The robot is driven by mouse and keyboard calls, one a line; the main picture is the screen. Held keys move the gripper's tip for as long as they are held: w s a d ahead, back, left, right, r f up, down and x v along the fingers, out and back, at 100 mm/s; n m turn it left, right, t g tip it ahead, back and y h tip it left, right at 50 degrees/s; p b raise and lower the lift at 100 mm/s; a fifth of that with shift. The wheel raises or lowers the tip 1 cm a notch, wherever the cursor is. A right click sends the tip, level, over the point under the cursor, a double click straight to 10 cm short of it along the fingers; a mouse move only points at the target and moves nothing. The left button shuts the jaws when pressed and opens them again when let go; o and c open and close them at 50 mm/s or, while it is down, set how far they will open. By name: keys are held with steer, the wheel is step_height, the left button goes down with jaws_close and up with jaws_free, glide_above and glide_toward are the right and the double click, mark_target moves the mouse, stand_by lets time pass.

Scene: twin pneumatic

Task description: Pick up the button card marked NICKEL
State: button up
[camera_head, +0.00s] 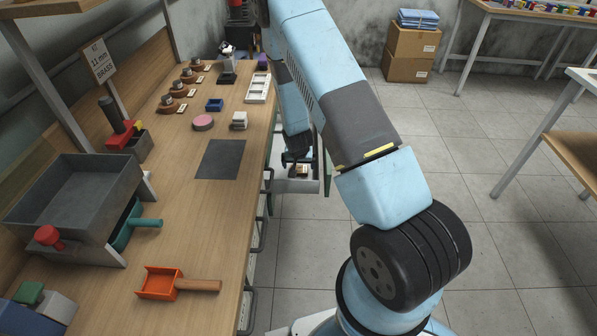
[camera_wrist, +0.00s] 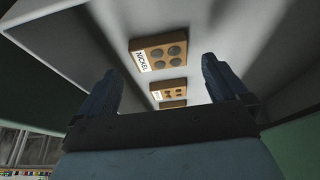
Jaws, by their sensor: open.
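In the wrist view, the button card marked NICKEL (camera_wrist: 158,55) lies in a pale open drawer. It is brown, with a white label and several round grey buttons. My gripper (camera_wrist: 165,85) is open, its two fingers spread wide, with no card between the fingertips. The NICKEL card is beyond the fingertips, toward the upper left of the gap. In the head view, my gripper (camera_head: 297,158) reaches down into the drawer (camera_head: 295,186) beside the bench. A small brown card (camera_head: 302,169) shows there, partly hidden by the gripper.
More cards (camera_wrist: 168,88) lie in a row with the NICKEL card in the drawer. Drawer walls (camera_wrist: 85,35) rise close around my gripper. The wooden bench (camera_head: 190,240) holds a dark mat (camera_head: 221,159), a metal hopper (camera_head: 75,195) and an orange scoop (camera_head: 160,283).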

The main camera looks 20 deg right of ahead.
mark_target(299, 168)
steer(key=shift+x, duration=2.1)
steer(key=c, duration=1)
steer(key=shift+r, duration=0.15)
